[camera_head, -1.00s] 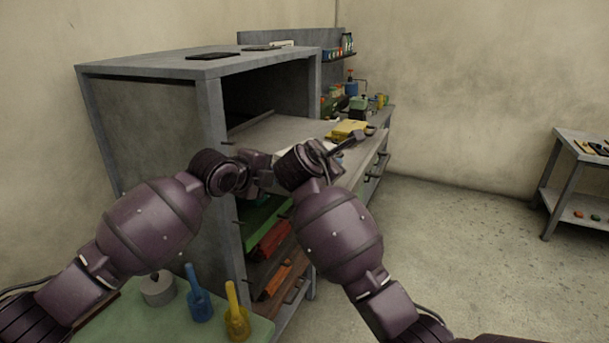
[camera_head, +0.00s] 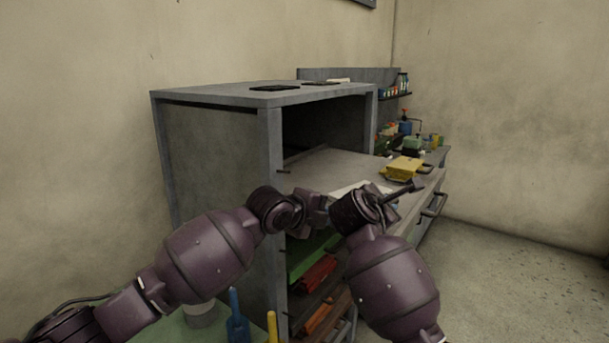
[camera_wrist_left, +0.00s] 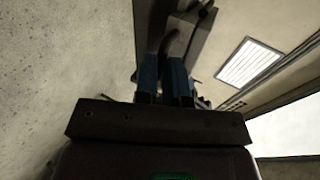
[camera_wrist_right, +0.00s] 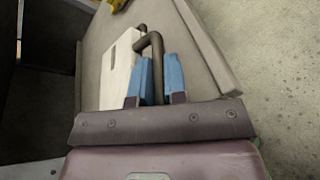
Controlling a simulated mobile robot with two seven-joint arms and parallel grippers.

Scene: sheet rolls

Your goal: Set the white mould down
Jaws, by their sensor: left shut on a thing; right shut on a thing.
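The white mould (camera_wrist_right: 118,72) is a pale block with a dark bent handle in the right wrist view. My right gripper (camera_wrist_right: 154,80) has its blue fingers shut on that handle. The mould is over the grey worktop; I cannot tell whether it touches it. In the head view the mould (camera_head: 358,187) shows as a pale patch, mostly hidden behind my right wrist. My left gripper (camera_wrist_left: 165,78) is shut on a dark bar-like piece (camera_wrist_left: 185,35), possibly a handle; what it belongs to is unclear. The left fingertips are hidden in the head view.
The grey worktop (camera_head: 335,166) juts from an open cabinet (camera_head: 215,140). A yellow mould (camera_head: 403,167) sits farther along it. Below are shelves with green and red pieces (camera_head: 315,275). A green table (camera_head: 185,330) with blue and yellow tools is at the lower left. Floor is clear at right.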

